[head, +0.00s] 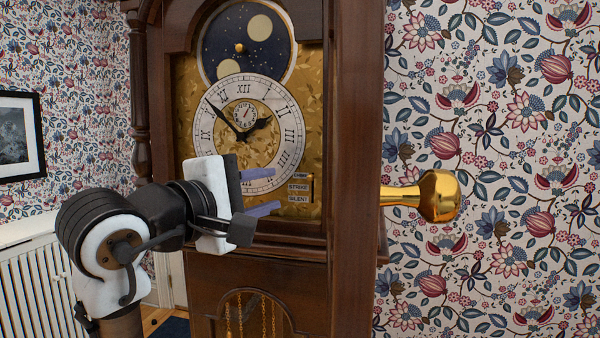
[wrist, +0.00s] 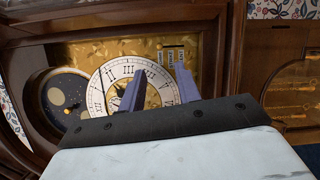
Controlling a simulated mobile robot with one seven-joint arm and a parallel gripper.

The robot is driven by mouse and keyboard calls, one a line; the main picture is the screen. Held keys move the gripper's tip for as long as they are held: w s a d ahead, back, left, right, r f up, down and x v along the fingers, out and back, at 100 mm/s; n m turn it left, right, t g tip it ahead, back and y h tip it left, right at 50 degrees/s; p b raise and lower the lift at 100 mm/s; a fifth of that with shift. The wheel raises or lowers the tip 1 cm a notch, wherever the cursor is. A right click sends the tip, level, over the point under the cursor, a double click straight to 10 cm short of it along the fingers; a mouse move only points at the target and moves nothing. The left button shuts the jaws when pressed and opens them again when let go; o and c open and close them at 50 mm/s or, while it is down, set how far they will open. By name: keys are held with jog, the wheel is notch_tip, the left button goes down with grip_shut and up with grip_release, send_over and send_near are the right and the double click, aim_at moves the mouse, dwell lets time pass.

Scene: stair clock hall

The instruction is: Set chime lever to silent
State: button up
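The chime lever's label plate (head: 299,187) is at the lower right of the gold clock dial, with STRIKE in the middle and SILENT at the bottom. It also shows in the wrist view (wrist: 174,54). A dark upright slot (head: 311,187) runs beside the labels. I cannot make out the lever itself or its setting. My gripper (head: 278,189) is just left of the labels, in front of the dial. Its two purple fingers are apart with nothing between them. In the wrist view my gripper (wrist: 160,70) points at the dial, with the labels beyond the fingertips.
The dark wooden clock case (head: 354,150) frames the dial closely on the right and below. A large brass knob (head: 438,195) sticks out right of the case. A white radiator (head: 35,285) stands at the left. Flowered wallpaper (head: 500,90) covers the wall behind.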

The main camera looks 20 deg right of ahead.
aim_at(309, 179)
jog(key=p+x, duration=0.3)
jog(key=x, duration=0.7)
grip_shut()
